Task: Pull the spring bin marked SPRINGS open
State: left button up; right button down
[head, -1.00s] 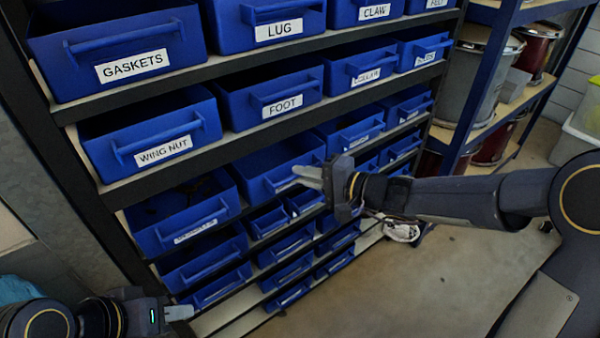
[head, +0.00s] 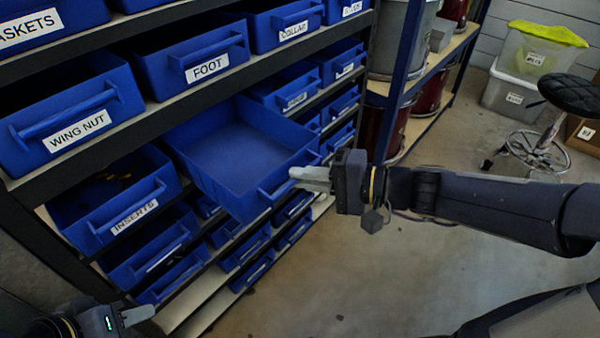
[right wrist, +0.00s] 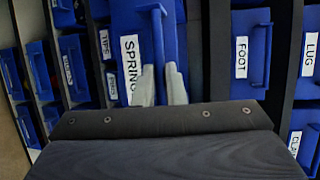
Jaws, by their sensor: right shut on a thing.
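The blue spring bin (head: 236,146) sits under the FOOT bin and is slid out of the rack, its bare inside showing in the head view. Its label (right wrist: 130,65) reads SPRING in the right wrist view, the last part hidden by a finger. My right gripper (head: 300,177) is shut on the bin's front handle (right wrist: 157,45), with its two pale fingers on either side of the bar. My left gripper (head: 138,316) is low at the left, away from the spring bin; I cannot tell its opening.
The FOOT bin (head: 208,66) is above, the INSERTS bin (head: 120,205) is to the left, and smaller bins are below. A shelf with drums (head: 410,130) stands beyond, and a stool (head: 540,140) is at the right. The floor (head: 330,290) in front is clear.

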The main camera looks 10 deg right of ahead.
jog(key=c, duration=1.5)
grip_release()
jog(key=p+v, duration=0.1)
jog(key=v, duration=0.7)
jog(key=shift+a, duration=0.1)
